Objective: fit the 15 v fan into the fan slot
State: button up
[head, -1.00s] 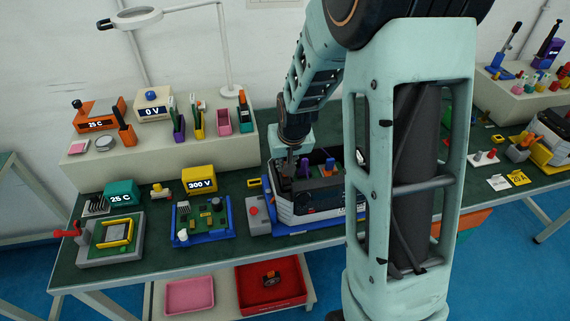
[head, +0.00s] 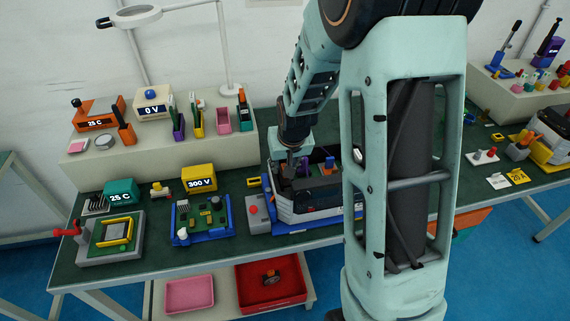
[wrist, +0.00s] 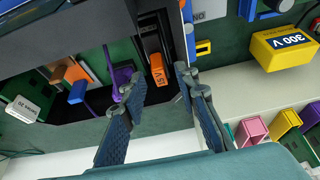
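My gripper (wrist: 152,88) is open, its two dark fingers apart with nothing between the pads. The 15 V fan shows as an orange tab (wrist: 157,68) marked 15 V on a dark part, just beyond and between the fingertips in the wrist view. It stands in a narrow dark bay of the grey-and-black unit (wrist: 75,28), which I take for the fan slot; how deep it sits I cannot tell. In the head view my gripper (head: 287,170) is over the left end of this unit (head: 310,203), and the fan is not clearly visible there.
Purple (wrist: 122,80) and blue (wrist: 77,92) parts stand inside the unit beside the fan. A yellow 300 V box (head: 199,178) and a green board on a blue base (head: 203,220) are to the left. A red tray (head: 272,302) on the lower shelf holds a dark round part.

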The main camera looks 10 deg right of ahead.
jog(key=v, duration=1.2)
